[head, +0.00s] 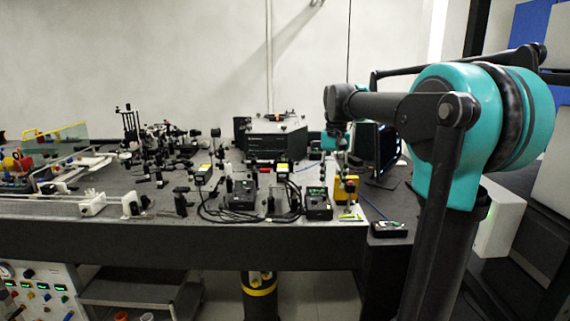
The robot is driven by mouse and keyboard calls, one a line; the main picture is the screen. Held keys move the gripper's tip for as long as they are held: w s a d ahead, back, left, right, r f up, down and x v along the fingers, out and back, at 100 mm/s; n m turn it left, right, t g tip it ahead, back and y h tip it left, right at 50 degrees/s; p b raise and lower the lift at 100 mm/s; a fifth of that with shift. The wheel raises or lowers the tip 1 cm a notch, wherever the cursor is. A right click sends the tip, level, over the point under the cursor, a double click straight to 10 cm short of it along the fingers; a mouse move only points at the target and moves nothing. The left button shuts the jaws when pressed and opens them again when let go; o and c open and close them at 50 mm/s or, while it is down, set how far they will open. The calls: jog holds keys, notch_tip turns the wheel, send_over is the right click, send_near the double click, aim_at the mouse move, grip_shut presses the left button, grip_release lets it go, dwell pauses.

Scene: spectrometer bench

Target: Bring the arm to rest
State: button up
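My arm rises at the right of the head view, with a large teal joint (455,125) and a dark link reaching left over the bench's right end. Its far end, with a small teal part (335,140), hangs down in front of the dark screen near the bench's right corner. My gripper is at or below this end, too small and cluttered to make out its fingers. I cannot tell whether it is open or shut, or whether it touches anything.
The dark optical bench (150,235) carries many small mounts and cables. A black spectrometer box (275,140) stands at the back. A yellow device (346,188) and a small black box (389,229) are near the arm's end. A cart (140,290) stands below the bench.

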jog(key=s+d+f+n+t, duration=0.1)
jog(key=s+d+f+t, duration=0.1)
jog(key=s+f, duration=0.9)
jog(key=s+d+f+n+t, duration=0.1)
jog(key=s+d+f+t, duration=0.1)
jog(key=s+f, duration=1)
notch_tip(320, 180, down, 4)
jog(key=shift+f, duration=0.15)
